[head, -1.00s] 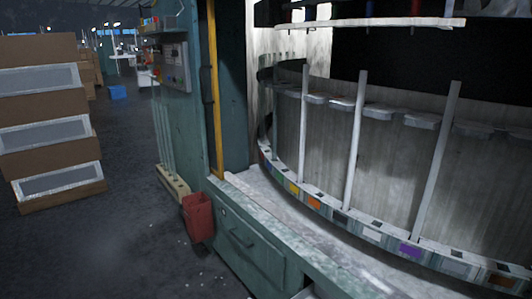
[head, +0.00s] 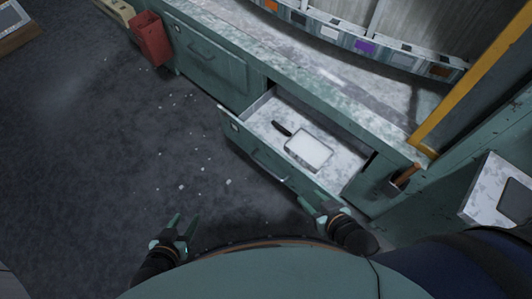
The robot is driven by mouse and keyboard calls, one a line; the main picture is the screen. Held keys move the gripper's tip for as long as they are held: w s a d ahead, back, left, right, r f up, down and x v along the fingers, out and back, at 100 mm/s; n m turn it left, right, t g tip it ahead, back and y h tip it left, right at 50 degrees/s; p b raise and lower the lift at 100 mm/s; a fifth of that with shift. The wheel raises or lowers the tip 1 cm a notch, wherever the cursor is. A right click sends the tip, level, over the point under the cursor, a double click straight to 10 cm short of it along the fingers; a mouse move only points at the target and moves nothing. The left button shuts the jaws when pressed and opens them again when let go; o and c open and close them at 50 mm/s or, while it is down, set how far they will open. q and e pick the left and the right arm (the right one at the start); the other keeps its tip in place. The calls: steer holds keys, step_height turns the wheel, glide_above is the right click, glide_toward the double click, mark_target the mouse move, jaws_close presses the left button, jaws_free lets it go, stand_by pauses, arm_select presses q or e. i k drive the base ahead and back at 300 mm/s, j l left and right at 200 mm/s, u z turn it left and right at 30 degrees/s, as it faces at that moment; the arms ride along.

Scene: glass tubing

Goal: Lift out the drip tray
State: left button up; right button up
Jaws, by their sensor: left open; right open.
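An open drawer (head: 262,110) sticks out of the green cabinet in the head view. Inside it lies a flat, pale rectangular pan (head: 309,149) with a raised rim and a short dark handle (head: 282,128) to its upper left. I cannot tell for sure whether this pan or the drawer is the drip tray. My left gripper (head: 187,222) is open and empty above the floor, left of and below the drawer. My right gripper (head: 311,203) is open and empty, close to the drawer's front near its right end; I cannot tell whether it touches.
A closed drawer (head: 205,55) is left of the open one. The worn ledge (head: 330,95) runs above both. A red bin (head: 151,38) stands at the upper left. A holder with an orange-handled tool (head: 406,175) is at the right. The floor (head: 90,140) at left is clear apart from small scraps.

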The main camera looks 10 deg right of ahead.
mark_target(305, 148)
steer(key=i+j+z, duration=0.3)
steer(key=i, duration=0.15)
steer(key=i+j+z, duration=0.3)
steer(key=i+j, duration=0.05)
steer(key=i, duration=0.05)
